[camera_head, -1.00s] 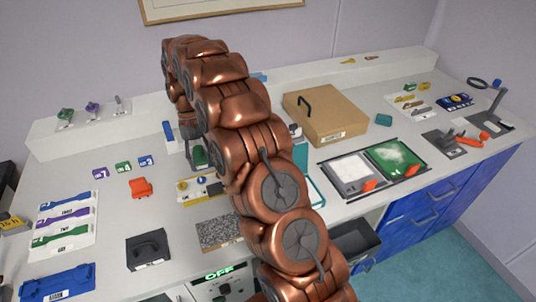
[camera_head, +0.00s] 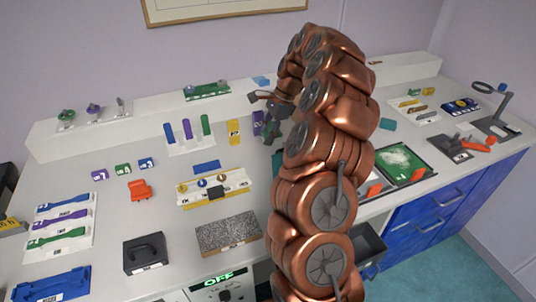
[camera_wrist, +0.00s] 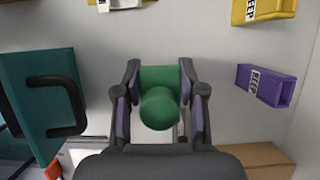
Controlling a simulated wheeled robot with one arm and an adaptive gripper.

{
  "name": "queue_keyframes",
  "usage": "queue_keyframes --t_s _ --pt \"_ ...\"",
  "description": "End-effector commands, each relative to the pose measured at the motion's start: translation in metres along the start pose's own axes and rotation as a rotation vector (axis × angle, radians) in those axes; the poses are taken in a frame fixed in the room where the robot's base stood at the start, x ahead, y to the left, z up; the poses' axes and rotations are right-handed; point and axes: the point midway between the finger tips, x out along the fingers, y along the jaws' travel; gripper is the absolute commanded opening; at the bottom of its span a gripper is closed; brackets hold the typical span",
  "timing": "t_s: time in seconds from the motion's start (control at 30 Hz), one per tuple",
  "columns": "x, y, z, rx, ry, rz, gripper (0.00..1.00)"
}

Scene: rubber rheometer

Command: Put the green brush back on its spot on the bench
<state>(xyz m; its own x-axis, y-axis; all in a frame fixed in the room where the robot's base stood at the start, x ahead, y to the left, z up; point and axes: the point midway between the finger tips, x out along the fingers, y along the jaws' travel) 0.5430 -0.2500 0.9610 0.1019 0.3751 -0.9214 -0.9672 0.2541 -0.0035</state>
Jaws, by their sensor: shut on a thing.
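The green brush (camera_wrist: 158,105) is between the two fingers of my gripper (camera_wrist: 158,90) in the wrist view, with a rounded green end towards the camera. My gripper is shut on it. In the head view my gripper (camera_head: 270,122) hangs over the middle-back of the bench (camera_head: 110,245), beside a purple holder (camera_head: 257,122). That view does not clearly show the brush. The purple holder also lies right of the gripper in the wrist view (camera_wrist: 266,86). I cannot make out the brush's spot.
A yellow holder (camera_head: 234,131) stands left of the purple one. A rack with blue, purple and green sticks (camera_head: 188,145) is further left. In the wrist view a teal block with a black handle (camera_wrist: 30,65) is at left.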

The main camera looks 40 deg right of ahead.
Motion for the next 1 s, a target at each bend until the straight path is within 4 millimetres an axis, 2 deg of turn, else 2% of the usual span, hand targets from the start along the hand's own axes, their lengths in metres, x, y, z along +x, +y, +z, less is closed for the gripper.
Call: queue_keyframes --t_s 0.2,0.37,0.6,1.0 --pt "0.031 0.001 -0.012 0.001 -0.003 0.005 0.0" --pt "0.042 0.0 -0.017 -0.002 -0.001 0.001 0.0" --pt "0.068 0.001 -0.029 0.0 -0.002 0.001 0.0" --pt "0.074 0.0 -0.032 -0.001 -0.001 0.0 0.0"
